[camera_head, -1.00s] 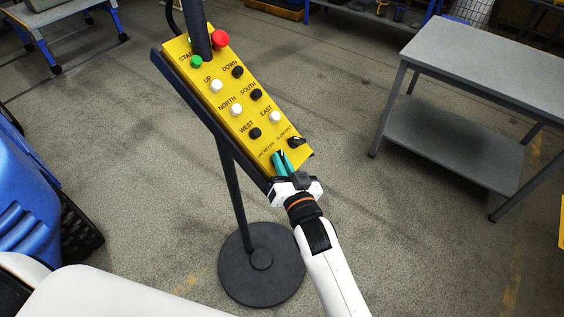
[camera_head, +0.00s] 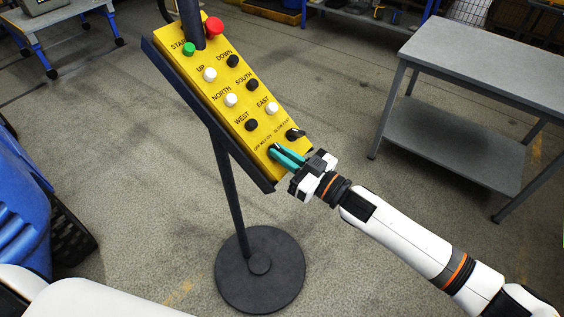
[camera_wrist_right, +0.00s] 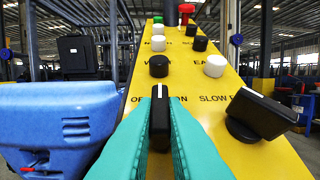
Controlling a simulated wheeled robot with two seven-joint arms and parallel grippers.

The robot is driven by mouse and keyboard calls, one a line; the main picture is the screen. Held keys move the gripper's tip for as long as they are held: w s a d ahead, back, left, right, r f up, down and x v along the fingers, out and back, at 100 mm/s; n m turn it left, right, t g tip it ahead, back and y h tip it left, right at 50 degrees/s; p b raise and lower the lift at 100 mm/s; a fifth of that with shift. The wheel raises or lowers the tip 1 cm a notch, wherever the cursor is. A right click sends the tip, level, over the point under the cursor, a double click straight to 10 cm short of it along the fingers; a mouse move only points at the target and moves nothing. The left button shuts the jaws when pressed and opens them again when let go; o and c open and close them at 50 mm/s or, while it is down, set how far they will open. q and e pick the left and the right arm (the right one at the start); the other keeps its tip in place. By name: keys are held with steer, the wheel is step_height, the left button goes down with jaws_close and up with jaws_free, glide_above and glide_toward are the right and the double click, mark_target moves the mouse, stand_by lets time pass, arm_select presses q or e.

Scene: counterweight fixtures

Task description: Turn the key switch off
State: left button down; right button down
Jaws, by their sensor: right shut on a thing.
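The yellow control panel (camera_head: 222,80) stands tilted on a dark post and carries several labelled buttons. Near its lower end is the key switch, a black knob (camera_wrist_right: 160,122) with a white line along its top, beside OFF/ON lettering that is partly hidden. My right gripper (camera_head: 277,151) has its teal fingers shut on this knob, one on each side, as the right wrist view shows. In the head view the fingers mostly hide the knob. The black slow/fast selector (camera_wrist_right: 262,112) sits just right of the fingers. My left gripper is not in view.
A red button (camera_head: 214,26) and a green button (camera_head: 189,49) are at the panel's top end. The round base (camera_head: 260,285) stands on open floor. A grey table (camera_head: 490,65) stands to the right and a blue object (camera_head: 22,215) to the left.

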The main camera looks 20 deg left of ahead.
steer(key=n+g+b, duration=0.1)
steer(key=n+g, duration=0.1)
steer(key=n+g+b, duration=0.2)
steer(key=n+g, duration=0.1)
steer(key=w+n+g+b, duration=0.1)
steer(key=n+g+b, duration=0.1)
steer(key=shift+d+f+n+g+y, duration=0.1)
steer(key=shift+f+n+g+y, duration=0.2)
steer(key=shift+n, duration=0.1)
steer(key=shift+r+n+g+h+b, duration=0.1)
steer(key=shift+n+g+h+b, duration=0.3)
steer(key=shift+n+g+b, duration=0.6)
steer(key=shift+r+n+g+h+b, duration=0.15)
steer(key=shift+n+g+h+b, duration=0.15)
steer(key=shift+n+g, duration=0.6)
steer(key=c, duration=1.5)
jaws_free()
steer(key=b+v, duration=0.3)
steer(key=v, duration=0.9)
